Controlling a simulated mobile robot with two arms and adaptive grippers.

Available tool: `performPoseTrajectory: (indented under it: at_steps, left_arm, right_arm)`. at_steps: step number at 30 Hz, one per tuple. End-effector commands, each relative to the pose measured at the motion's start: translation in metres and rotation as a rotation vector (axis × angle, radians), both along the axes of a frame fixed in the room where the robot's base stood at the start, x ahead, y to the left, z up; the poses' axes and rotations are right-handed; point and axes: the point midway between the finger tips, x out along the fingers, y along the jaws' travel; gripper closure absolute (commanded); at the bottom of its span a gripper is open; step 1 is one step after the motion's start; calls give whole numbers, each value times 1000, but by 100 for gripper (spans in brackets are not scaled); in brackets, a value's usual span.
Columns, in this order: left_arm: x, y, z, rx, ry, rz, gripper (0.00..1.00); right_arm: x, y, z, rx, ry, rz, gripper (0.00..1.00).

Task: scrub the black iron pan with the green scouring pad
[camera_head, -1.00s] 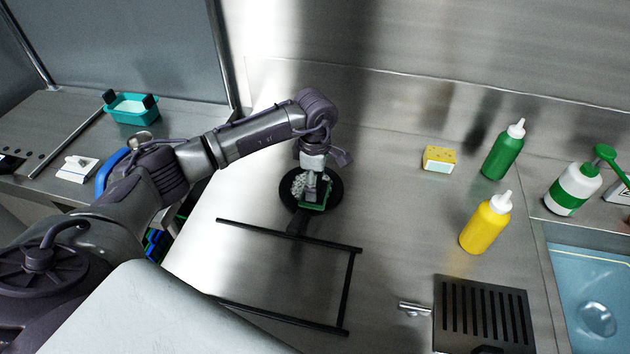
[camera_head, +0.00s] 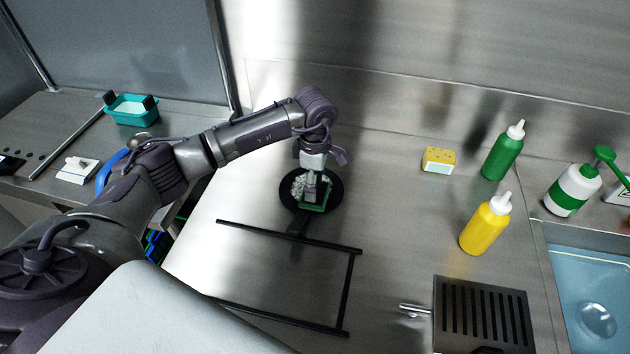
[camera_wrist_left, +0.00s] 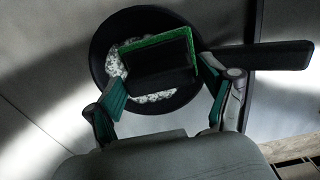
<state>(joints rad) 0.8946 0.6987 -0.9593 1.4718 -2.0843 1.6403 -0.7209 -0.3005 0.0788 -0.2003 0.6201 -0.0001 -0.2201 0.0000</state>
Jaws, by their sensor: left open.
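The black iron pan (camera_head: 335,190) lies flat on the steel counter, its handle toward the front; it also shows in the left wrist view (camera_wrist_left: 112,38). The green scouring pad (camera_head: 321,208) is in the pan, dark on top with a bright green edge in the left wrist view (camera_wrist_left: 160,62). White foam or bubbles (camera_head: 298,184) show around the pad. My left gripper (camera_head: 312,186) is over the pan, pointing down at the pad. In the left wrist view its fingers (camera_wrist_left: 165,90) are spread apart, with the pad beyond and between them. My right gripper is out of view.
A black rail frame (camera_head: 352,290) lies in front of the pan. A yellow sponge (camera_head: 438,160), green bottle (camera_head: 502,152) and yellow bottle (camera_head: 484,226) stand to the right. A slotted metal box (camera_head: 485,315) and blue sink (camera_head: 595,290) are further right. A teal tub (camera_head: 130,110) is at left.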

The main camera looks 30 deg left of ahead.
Motion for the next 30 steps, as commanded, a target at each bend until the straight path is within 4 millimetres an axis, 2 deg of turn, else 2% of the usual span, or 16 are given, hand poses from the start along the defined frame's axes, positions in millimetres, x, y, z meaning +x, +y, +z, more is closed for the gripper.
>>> performPoseTrajectory:
  at_steps: [3, 4, 11, 22, 30]
  left_arm:
    - [0, 0, 0, 0, 0, 0, 17]
    - [0, 0, 0, 0, 0, 0, 21]
    - [0, 0, 0, 0, 0, 0, 59]
    - [3, 1, -2, 0, 0, 1, 60]
    - [31, 8, -6, 0, -3, 3, 60]
  right_arm:
    - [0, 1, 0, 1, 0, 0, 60]
    - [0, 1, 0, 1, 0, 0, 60]
    - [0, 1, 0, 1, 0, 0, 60]
    - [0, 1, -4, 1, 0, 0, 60]
    - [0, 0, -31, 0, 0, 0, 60]
